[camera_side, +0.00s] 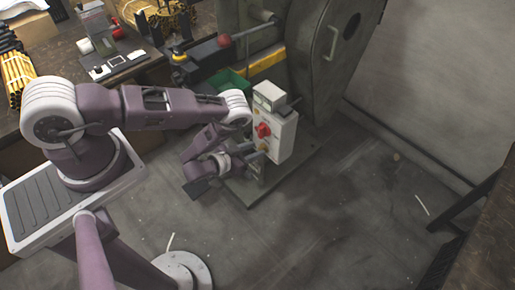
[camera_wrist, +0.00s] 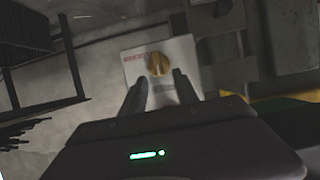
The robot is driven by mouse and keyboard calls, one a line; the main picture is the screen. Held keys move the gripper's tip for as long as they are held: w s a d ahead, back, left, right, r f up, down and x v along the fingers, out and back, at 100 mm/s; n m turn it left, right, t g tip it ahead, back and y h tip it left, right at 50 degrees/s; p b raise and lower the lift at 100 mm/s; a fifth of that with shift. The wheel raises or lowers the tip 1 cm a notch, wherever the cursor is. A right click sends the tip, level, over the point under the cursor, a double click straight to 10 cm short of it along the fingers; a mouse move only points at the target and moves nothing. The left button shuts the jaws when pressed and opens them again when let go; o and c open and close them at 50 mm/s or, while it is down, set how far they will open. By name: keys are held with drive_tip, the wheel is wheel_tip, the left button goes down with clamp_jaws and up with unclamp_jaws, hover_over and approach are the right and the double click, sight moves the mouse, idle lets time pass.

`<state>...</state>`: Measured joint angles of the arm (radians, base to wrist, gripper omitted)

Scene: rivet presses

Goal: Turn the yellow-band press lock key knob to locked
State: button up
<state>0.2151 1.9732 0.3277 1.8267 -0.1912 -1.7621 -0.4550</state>
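The yellow-band press (camera_side: 266,61) is a large dark machine at the top middle of the side view. A white control box (camera_side: 285,138) stands in front of it, with a red knob (camera_side: 263,131) and a small brass-coloured knob (camera_side: 263,147) below. In the wrist view a brass-coloured knob (camera_wrist: 158,64) sits on a white plate (camera_wrist: 182,52) with red marking on its left. My gripper (camera_wrist: 160,82) is open, its two dark fingers apart just below the knob in the picture. Whether they touch the plate, I cannot tell. In the side view my wrist partly hides the gripper.
A green bin (camera_side: 230,80) stands left of the control box. A lever with a red ball (camera_side: 224,40) juts out above it. A cluttered workbench (camera_side: 140,70) is at the upper left. The floor (camera_side: 350,215) is open at the front right.

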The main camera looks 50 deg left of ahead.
sight(267, 147)
drive_tip(key=shift+x, duration=1.1)
clamp_jaws()
drive_tip(key=shift+d, duration=0.1)
drive_tip(key=m+y, duration=0.1)
drive_tip(key=m, duration=0.1)
drive_tip(key=d+m+y, duration=0.1)
drive_tip(key=shift+d+f+m+y, duration=0.1)
drive_tip(key=shift+f+m+y, duration=0.05)
drive_tip(key=shift+m+y, duration=0.2)
drive_tip(key=shift+d+f+m+t+y, duration=0.2)
drive_tip(key=shift+m+y, duration=0.3)
drive_tip(key=shift+m, duration=0.35)
drive_tip(key=shift+d+f+m+t+y, duration=0.1)
drive_tip(key=shift+m+t+y, duration=0.1)
drive_tip(key=shift+m+y, duration=0.45)
drive_tip(key=shift+m, duration=0.35)
